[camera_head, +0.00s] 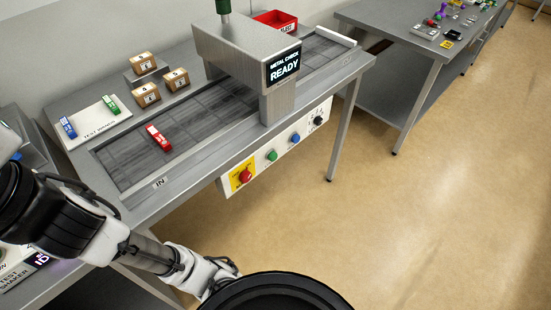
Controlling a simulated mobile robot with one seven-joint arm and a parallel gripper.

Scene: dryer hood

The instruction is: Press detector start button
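The metal detector (237,45) is a grey arch over a conveyor on a steel table. Its screen (283,66) reads "METAL CHECK READY". On the panel below the table's front edge, a green button (272,155) sits between a red button on a yellow plate (243,175) and a blue button (295,138). I cannot read which is labelled start. My arm crosses the lower left. Its end (212,273) is low at the bottom, apart from the panel and partly hidden behind a black round part; its fingers cannot be made out.
A black knob (318,120) is at the panel's right end. A red clip-like piece (158,138) lies on the belt (125,165). A white tray (88,135), several small boxes and a red bin (275,20) are behind. The floor right of the table is clear.

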